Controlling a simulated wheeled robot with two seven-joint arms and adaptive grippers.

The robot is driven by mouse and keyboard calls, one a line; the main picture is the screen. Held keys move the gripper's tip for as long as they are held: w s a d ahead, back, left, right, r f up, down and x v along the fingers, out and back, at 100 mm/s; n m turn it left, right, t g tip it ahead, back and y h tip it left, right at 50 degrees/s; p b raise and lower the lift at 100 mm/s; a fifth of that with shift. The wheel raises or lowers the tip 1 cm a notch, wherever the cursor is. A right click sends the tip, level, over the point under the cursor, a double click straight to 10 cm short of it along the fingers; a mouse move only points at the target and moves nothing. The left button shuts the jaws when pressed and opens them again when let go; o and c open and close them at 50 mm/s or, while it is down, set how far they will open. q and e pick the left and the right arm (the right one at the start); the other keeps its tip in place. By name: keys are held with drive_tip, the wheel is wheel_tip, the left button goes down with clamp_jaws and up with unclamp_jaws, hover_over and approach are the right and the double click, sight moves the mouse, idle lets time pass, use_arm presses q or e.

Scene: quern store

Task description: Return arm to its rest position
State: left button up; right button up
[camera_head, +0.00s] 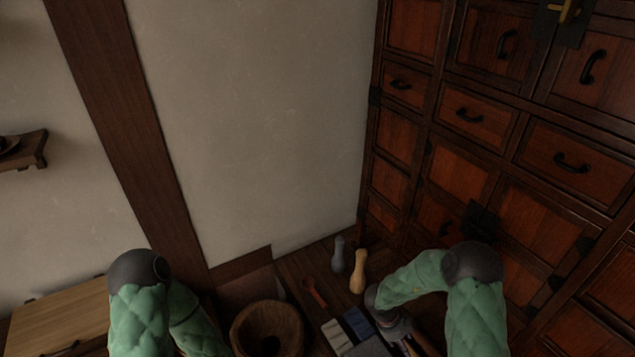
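My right arm, in green padding, comes in at the lower right and bends toward the floor. Its wrist and the dark parts of my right gripper (396,327) are at the bottom, beside a tray with grey and blue parts (347,330). The fingers are too dark and covered to tell whether they are open or shut, or hold anything. My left arm, also in green padding, shows at the lower left and runs down out of the picture. My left gripper is not in view.
A round wooden bowl (268,326) stands at the bottom middle. A tan pestle-like piece (358,272), a grey one (339,255) and a reddish spoon-like tool (314,291) are near the wall. A drawer cabinet (480,120) fills the right. A wooden top (60,318) is at left.

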drive_tip(key=s+a+f+n+t+y, duration=0.1)
drive_tip(key=s+a+n+y, duration=0.3)
drive_tip(key=s+a+n, duration=0.4)
drive_tip(key=s+a+f+n+y, duration=0.2)
drive_tip(key=s+a+n, duration=0.6)
drive_tip(key=n, duration=0.9)
drive_tip(key=s+y, duration=0.2)
drive_tip(key=shift+s+t+y, duration=0.3)
drive_tip(key=shift+t+y, duration=0.1)
